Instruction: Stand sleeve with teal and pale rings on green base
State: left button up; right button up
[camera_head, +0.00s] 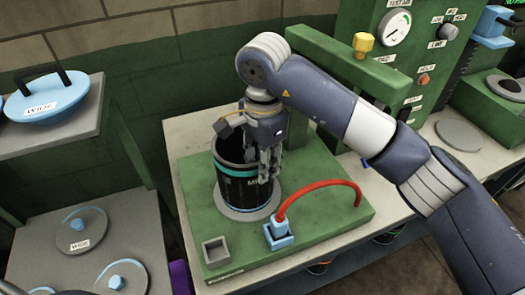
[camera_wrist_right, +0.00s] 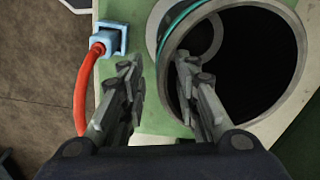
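The black sleeve (camera_head: 232,188) with teal and pale rings stands upright on a grey disc of the green base (camera_head: 330,205). Its top is open, and the dark mouth shows in the right wrist view (camera_wrist_right: 255,65). My right gripper (camera_head: 268,177) points down at the right side of the sleeve's rim. In the right wrist view its fingers (camera_wrist_right: 157,75) are apart, one over the base outside the sleeve and the other over the rim and mouth. The fingers do not look closed on the wall. My left gripper is not in view.
A red hose (camera_head: 315,186) arches from a blue socket (camera_head: 278,235) on the base, close to the sleeve. A small grey square holder (camera_head: 215,251) is at the front corner. A green gauge panel (camera_head: 395,60) stands behind.

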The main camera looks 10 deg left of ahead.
notch_tip(320, 180, up, 6)
jog(key=shift+f+b, duration=0.15)
jog(key=shift+b, duration=0.55)
